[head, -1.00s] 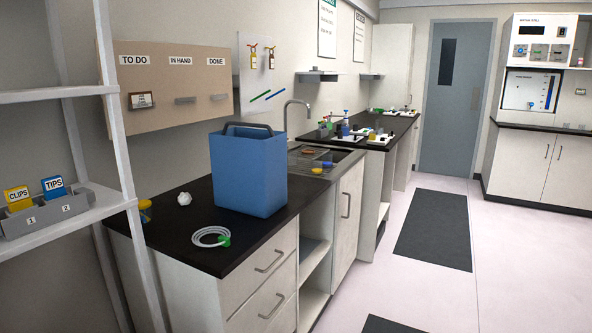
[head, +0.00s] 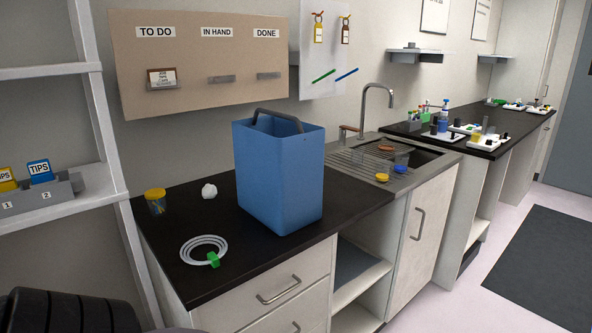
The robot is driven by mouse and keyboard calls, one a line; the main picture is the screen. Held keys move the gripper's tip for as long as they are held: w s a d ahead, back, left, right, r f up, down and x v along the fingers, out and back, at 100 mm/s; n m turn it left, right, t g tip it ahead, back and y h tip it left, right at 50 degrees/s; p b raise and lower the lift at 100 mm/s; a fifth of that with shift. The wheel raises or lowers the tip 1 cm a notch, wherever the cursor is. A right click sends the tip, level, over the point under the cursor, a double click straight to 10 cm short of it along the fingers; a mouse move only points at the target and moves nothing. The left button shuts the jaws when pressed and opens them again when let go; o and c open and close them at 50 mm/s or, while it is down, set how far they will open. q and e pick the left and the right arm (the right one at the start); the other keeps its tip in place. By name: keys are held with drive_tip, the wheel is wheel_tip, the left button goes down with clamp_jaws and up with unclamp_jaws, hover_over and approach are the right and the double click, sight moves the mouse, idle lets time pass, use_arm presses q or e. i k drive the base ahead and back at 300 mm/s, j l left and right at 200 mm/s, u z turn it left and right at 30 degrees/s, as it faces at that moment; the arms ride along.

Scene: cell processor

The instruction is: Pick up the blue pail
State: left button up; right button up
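The blue pail (head: 278,180) stands upright on the black counter (head: 225,270), beside the sink. It is a tall box shape with a dark grey handle (head: 277,117) across its open top. What is inside it cannot be seen. A dark, rounded part shows at the bottom left corner of the head view, and it may be part of my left arm. No gripper fingers are in view.
A coiled white tube with a green clip (head: 213,259), a crumpled white ball (head: 209,191) and a yellow-lidded jar (head: 155,201) lie near the pail. The sink (head: 415,158) and faucet (head: 377,95) are to its right. A white shelf rack (head: 105,125) stands at left.

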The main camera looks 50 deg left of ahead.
sight(279, 157)
drive_tip(key=i+l+u, duration=0.1)
drive_tip(key=i+u, duration=0.3)
drive_tip(key=i+l+u, duration=0.6)
drive_tip(key=u, duration=0.25)
drive_tip(key=i+l+u, duration=0.65)
drive_tip(key=l+u, duration=0.35)
drive_tip(key=j, duration=0.15)
